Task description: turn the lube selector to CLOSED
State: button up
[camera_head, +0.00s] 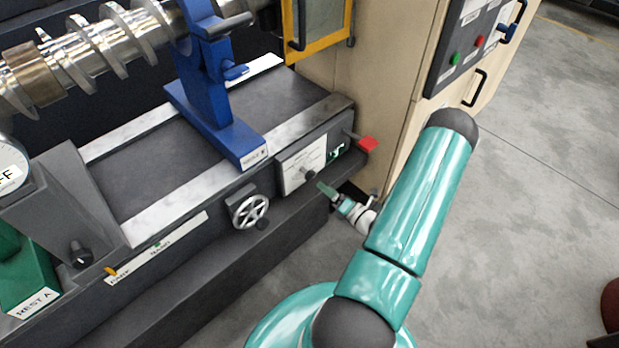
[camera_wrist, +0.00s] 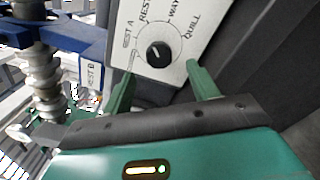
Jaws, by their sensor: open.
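The lube selector is a small black knob (camera_wrist: 158,53) on a white plate (camera_wrist: 178,30). Around it in the wrist view I read REST A, REST, WAY and QUILL, some cut off at the edge; I cannot see a CLOSED label. A pale mark shows on the knob's upper left side. In the head view the plate (camera_head: 292,178) is on the front of the machine bed, with the knob (camera_head: 309,174) sticking out. My gripper (camera_wrist: 160,72) is open and empty. Its two green fingers point at the plate, one on each side below the knob, apart from it.
A handwheel (camera_head: 250,212) is left of the plate and a red-ended lever (camera_head: 367,144) to its right. A blue rest (camera_head: 207,90) stands on the bed above. A beige cabinet (camera_head: 385,70) rises behind my arm.

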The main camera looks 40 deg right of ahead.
aim_at(313, 179)
jog(key=w, duration=0.8)
jog(key=shift+w+a, duration=0.1)
jog(key=shift+a, duration=0.1)
jog(key=c, duration=1)
